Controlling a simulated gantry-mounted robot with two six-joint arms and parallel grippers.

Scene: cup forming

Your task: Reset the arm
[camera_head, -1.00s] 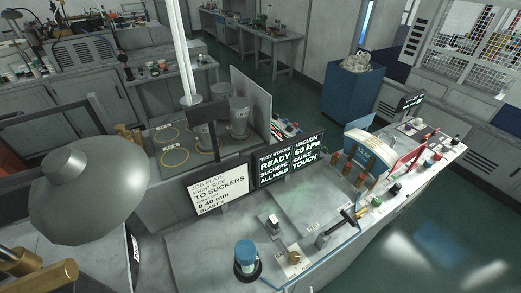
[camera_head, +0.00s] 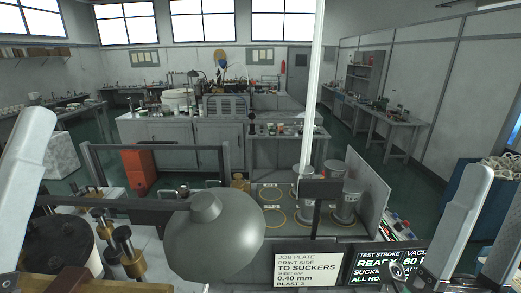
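Pale links of my arms show at the left edge and at the lower right. I see no gripper fingertips on either arm, so both grippers are outside the picture. Several grey cup-like cylinders (camera_head: 346,203) stand at the back of a grey bench plate with yellow rings (camera_head: 271,193). A sign about the job plate (camera_head: 308,268) and a dark status screen (camera_head: 385,265) stand at the bottom, the screen partly covered by my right arm.
A large grey domed part (camera_head: 210,235) fills the lower middle. A white post (camera_head: 313,90) rises behind it. A black drum (camera_head: 60,250) and brass-coloured posts (camera_head: 125,250) are at lower left. A blue bin (camera_head: 468,205) is at right.

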